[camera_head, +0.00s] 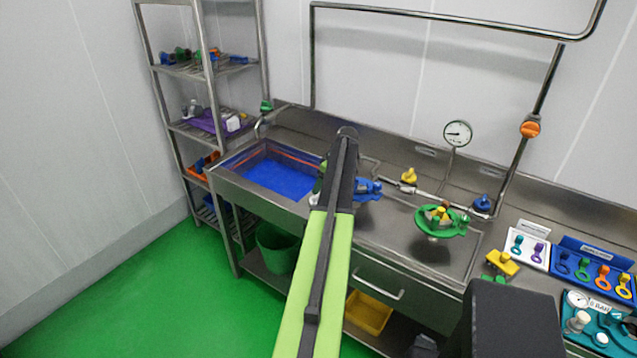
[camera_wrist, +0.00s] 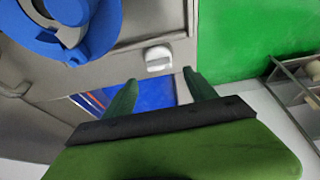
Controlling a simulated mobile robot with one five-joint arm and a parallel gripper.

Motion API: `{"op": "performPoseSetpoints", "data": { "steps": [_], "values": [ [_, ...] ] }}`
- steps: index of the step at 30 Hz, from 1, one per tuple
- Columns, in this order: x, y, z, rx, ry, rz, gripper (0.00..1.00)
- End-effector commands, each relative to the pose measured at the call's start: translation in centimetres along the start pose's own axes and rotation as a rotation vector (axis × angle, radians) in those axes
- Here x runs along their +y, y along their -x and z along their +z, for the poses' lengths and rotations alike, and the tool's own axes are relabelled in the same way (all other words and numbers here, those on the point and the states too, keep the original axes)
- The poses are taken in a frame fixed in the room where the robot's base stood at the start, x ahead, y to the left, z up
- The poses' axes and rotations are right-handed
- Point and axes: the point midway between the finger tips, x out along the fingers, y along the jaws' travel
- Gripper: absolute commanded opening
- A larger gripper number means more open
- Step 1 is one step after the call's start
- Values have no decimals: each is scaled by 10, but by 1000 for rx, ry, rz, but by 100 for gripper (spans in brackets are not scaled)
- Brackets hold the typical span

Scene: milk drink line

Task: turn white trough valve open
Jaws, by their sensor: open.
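A small white valve handle (camera_wrist: 158,60) sits on the steel counter surface beside the trough in the wrist view. A white piece by the trough's right front corner (camera_head: 314,198) in the head view looks like the same valve, partly hidden by my arm. My gripper (camera_wrist: 160,76) is open and empty, with its two green fingers apart. In the wrist view the white handle appears just beyond the fingertips, between their lines; I see no contact. The trough (camera_head: 275,172) has a blue inside. Whether the valve is open or shut cannot be told.
A blue fitting (camera_head: 368,188) stands just right of my arm and fills the upper left of the wrist view (camera_wrist: 65,30). A green round fitting (camera_head: 440,220) and a gauge (camera_head: 457,134) are farther right. A shelf rack (camera_head: 205,110) stands left. Green floor is clear at left.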

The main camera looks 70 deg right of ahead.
Motion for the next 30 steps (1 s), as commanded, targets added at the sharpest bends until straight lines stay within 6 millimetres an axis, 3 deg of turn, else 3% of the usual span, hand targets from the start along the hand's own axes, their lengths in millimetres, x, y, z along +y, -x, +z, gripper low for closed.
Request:
{"op": "performPoseSetpoints", "data": {
  "steps": [1, 12, 30],
  "values": [
    [-1, 24, -4, 0, -1, 0, 65],
    [-1, 103, -5, 1, 0, 0, 65],
    [-1, 107, -2, 1, 1, -1, 65]
  ]
}}
